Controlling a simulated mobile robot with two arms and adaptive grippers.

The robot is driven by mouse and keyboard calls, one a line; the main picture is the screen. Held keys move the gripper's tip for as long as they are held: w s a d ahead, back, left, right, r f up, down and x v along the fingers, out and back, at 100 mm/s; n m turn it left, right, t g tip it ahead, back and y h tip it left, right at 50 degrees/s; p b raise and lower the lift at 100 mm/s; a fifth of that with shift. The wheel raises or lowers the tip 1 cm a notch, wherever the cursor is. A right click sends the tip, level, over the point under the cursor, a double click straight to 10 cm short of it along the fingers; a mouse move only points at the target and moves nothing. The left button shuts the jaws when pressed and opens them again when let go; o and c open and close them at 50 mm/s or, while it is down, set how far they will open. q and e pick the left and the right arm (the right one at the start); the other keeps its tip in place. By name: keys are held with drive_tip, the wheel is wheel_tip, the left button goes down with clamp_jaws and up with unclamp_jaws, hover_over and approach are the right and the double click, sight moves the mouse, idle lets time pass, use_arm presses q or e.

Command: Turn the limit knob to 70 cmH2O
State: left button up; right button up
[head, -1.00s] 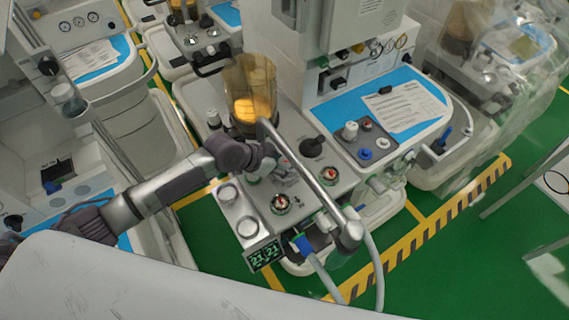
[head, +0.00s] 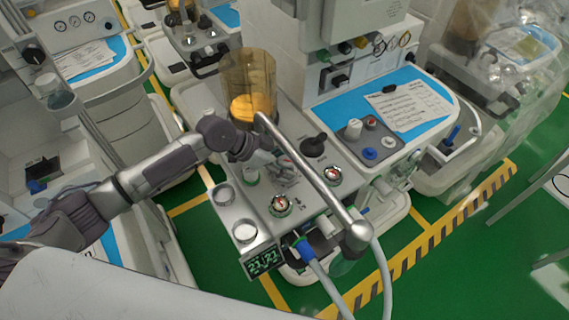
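The nearest anaesthesia cart has a grey top panel (head: 318,204) with several controls. A black knob (head: 313,146) stands upright on it, and a pale knob (head: 353,129) stands on the blue part behind. I cannot tell which is the limit knob, and no cmH2O scale can be read. My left gripper (head: 272,158) is over the panel, left of the black knob and apart from it, partly behind a silver tube (head: 310,178). Its fingers are too small and covered to show whether they are open. My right gripper is out of view.
An amber canister (head: 249,86) stands just behind my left gripper. Hoses (head: 319,277) hang at the front. Other carts stand left and right; green floor is clear at lower right.

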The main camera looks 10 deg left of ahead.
use_arm(q)
drive_tip(key=o, duration=0.3)
drive_tip(key=v, duration=1.2)
drive_tip(key=shift+a, duration=0.1)
